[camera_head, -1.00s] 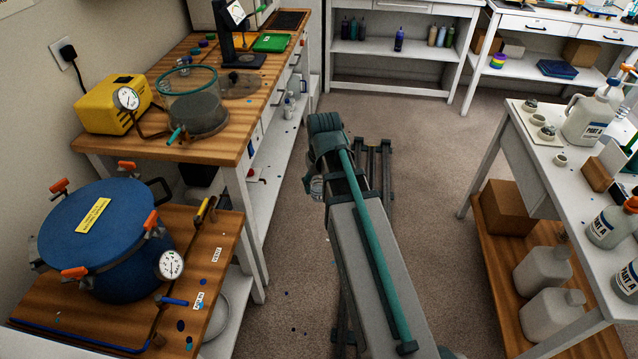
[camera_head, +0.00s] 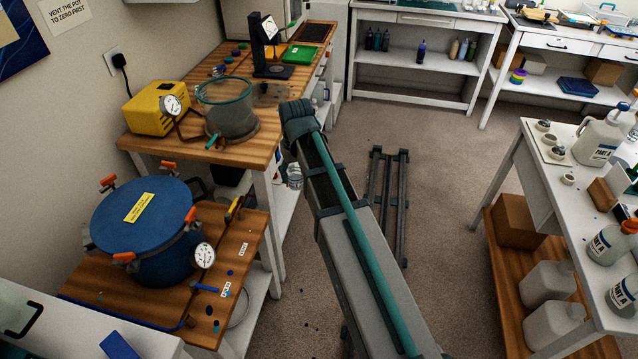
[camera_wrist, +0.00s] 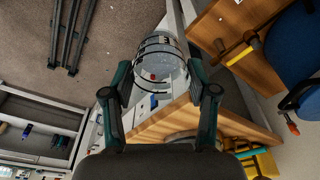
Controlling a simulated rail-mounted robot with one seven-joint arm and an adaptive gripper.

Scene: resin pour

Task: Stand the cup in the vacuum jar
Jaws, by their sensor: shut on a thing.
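My gripper (camera_wrist: 160,80) is shut on the cup (camera_wrist: 160,58), a clear cup with dark markings and a small red spot, seen between the two fingers in the wrist view. In the head view a little of the cup (camera_head: 294,175) shows left of my arm, beside the bench's right side; my fingers are hidden there. The vacuum jar (camera_head: 226,125) is a clear round vessel with a teal rim, standing open on the wooden bench, left of my arm. It stands apart from the cup. In the wrist view my gripper partly hides the jar area.
A yellow pump (camera_head: 157,115) with a gauge stands left of the jar. A black stand (camera_head: 270,50) and green tray (camera_head: 300,54) are behind it. A blue pressure pot (camera_head: 145,220) sits on the lower wooden surface in front. Floor right of my arm is mostly open.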

